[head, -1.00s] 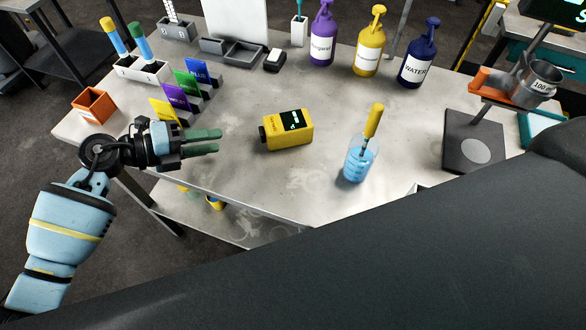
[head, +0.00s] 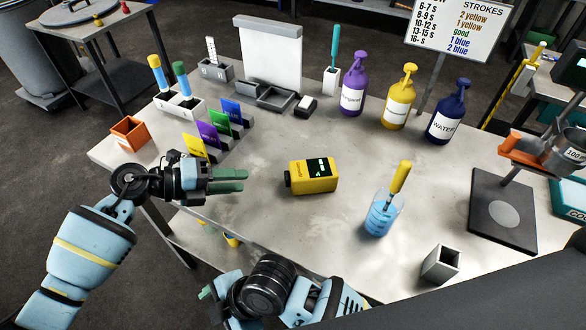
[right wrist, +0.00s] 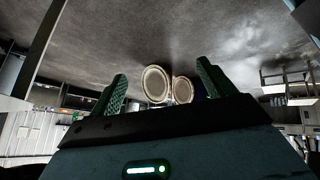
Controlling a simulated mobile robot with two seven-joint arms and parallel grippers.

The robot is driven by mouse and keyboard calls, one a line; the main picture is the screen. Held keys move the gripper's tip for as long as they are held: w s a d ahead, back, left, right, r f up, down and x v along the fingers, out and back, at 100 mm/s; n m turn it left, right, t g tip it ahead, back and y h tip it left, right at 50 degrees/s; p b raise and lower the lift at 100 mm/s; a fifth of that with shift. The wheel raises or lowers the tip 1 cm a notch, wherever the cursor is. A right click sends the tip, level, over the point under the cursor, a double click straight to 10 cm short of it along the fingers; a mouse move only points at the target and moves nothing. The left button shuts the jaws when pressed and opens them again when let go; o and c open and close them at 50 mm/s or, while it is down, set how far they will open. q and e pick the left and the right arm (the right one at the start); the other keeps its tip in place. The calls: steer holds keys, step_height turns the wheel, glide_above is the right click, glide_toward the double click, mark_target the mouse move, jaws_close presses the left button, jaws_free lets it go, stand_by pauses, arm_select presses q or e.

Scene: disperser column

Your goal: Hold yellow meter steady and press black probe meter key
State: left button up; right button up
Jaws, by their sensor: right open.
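The yellow meter (head: 318,181) lies on the grey table in the head view, its dark display lit with green marks. A black part (head: 288,178) sticks out at its left end; I cannot tell a separate key. My left gripper (head: 228,181) is left of the meter, apart from it, its green fingers slightly parted and empty. My right gripper (head: 207,292) shows only partly at the table's front edge, below the meter. In the right wrist view its green fingers (right wrist: 161,84) are wide apart with nothing held.
A blue beaker (head: 383,215) with a yellow-handled tool (head: 398,178) stands right of the meter. A small grey open box (head: 440,263) is at the front right. Coloured cards (head: 208,137) stand behind my left gripper. Several bottles (head: 398,100) line the back. The table around the meter is clear.

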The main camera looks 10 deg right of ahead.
steer(key=w+a+r+n+t, duration=0.5)
steer(key=r+n, duration=0.4)
steer(key=n, duration=0.5)
step_height(320, 180, up, 16)
steer(key=d+n+g+y, duration=0.1)
steer(key=d+n+y, duration=0.1)
steer(key=n+y, duration=0.2)
steer(key=w+d+r+t, duration=0.5)
steer(key=w+r, duration=0.7)
steer(key=r, duration=0.2)
steer(key=w+d+r+m+t+h, duration=0.25)
steer(key=d+r+t, duration=0.45)
steer(key=d+r, duration=0.4)
steer(key=m+g+h, duration=0.9)
steer(key=m+g, duration=0.7)
steer(key=m, duration=0.4)
glide_above(319, 167)
step_height(319, 167, down, 33)
steer(key=shift+f, duration=4.05)
